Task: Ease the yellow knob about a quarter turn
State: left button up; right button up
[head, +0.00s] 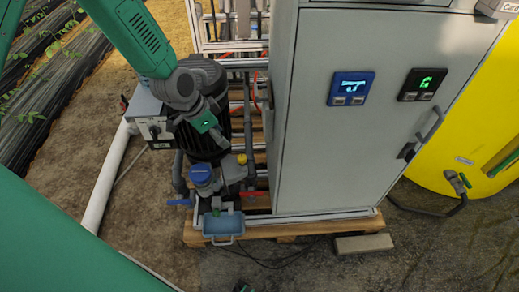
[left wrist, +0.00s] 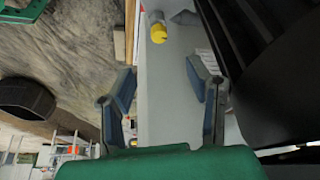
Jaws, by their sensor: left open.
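The yellow knob (head: 242,159) is small and sits among the pipework, left of the grey cabinet. In the left wrist view the yellow knob (left wrist: 158,33) shows near the top, on a grey fitting, beyond the fingertips and roughly between their lines. My left gripper (head: 216,136) is above and to the left of the knob in the head view, apart from it. In the left wrist view my left gripper (left wrist: 161,78) has its two blue-grey fingers spread wide with nothing between them. My right gripper does not show.
The grey cabinet (head: 345,150) with two displays stands close on the right. A black tank (head: 203,145), a blue-capped fitting (head: 200,174) and a blue tray (head: 223,225) crowd the knob. A red-handled valve (head: 253,194) is below it. A white pipe (head: 105,180) runs at left.

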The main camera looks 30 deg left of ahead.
aim_at(242, 157)
pick_arm(q)
jog(key=b+x, duration=0.3)
jog(key=x, duration=1)
jog(key=shift+f, duration=0.15)
jog(key=shift+w+d+f+b, duration=0.15)
jog(key=shift+f+b, duration=0.05)
jog(key=shift+b, duration=0.1)
jog(key=shift+d, duration=0.1)
grip_shut()
